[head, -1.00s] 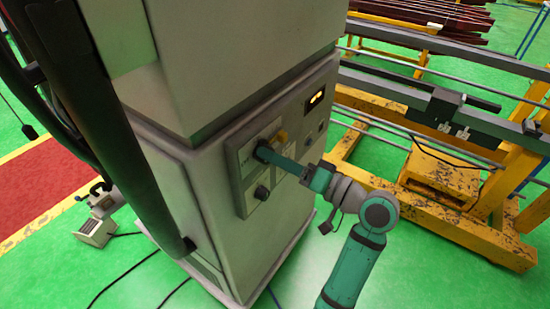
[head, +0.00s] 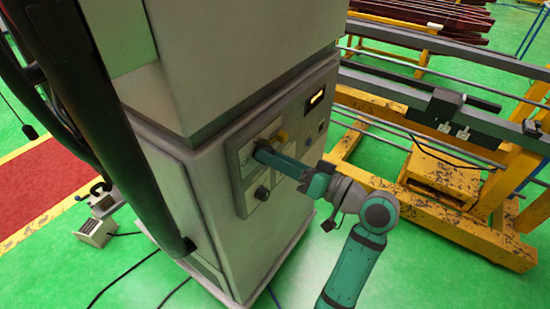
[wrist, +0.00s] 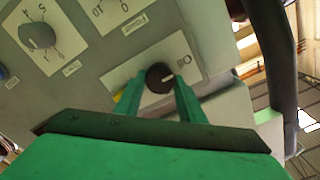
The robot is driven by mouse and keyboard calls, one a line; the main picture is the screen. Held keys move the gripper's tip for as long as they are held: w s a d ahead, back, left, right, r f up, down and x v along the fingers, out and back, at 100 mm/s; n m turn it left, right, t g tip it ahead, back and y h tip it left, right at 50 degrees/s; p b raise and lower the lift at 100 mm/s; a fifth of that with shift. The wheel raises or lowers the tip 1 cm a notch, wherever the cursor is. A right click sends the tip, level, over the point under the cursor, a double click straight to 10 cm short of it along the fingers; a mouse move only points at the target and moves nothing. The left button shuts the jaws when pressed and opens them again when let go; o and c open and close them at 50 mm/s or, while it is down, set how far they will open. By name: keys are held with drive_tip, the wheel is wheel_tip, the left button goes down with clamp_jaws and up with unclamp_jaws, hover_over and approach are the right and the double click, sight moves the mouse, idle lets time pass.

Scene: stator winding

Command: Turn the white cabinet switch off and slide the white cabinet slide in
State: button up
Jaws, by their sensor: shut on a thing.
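The white cabinet (head: 215,205) stands in the middle of the head view, with its control panel (head: 244,200) facing right. My gripper (head: 262,153) reaches the upper part of this panel from the right. In the wrist view my gripper (wrist: 158,82) has its two green fingers on either side of a round black knob (wrist: 160,77) on a white label plate, shut on it. The knob has a pale pointer mark. In the head view my fingers mostly hide this knob. I cannot make out for sure which part is the cabinet slide.
A second dark knob (head: 262,193) sits lower on the panel and also shows in the wrist view (wrist: 38,35). A lit display (head: 316,98) and a yellow part (head: 281,137) are nearby. A yellow frame (head: 450,215) stands at the right; green floor (head: 310,270) lies between.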

drive_tip(key=o, duration=1.1)
drive_tip(key=shift+c, duration=0.2)
drive_tip(key=shift+d, duration=0.1)
drive_tip(key=v, duration=1)
drive_tip(key=shift+s+d, duration=0.25)
drive_tip(key=shift+d, duration=0.05)
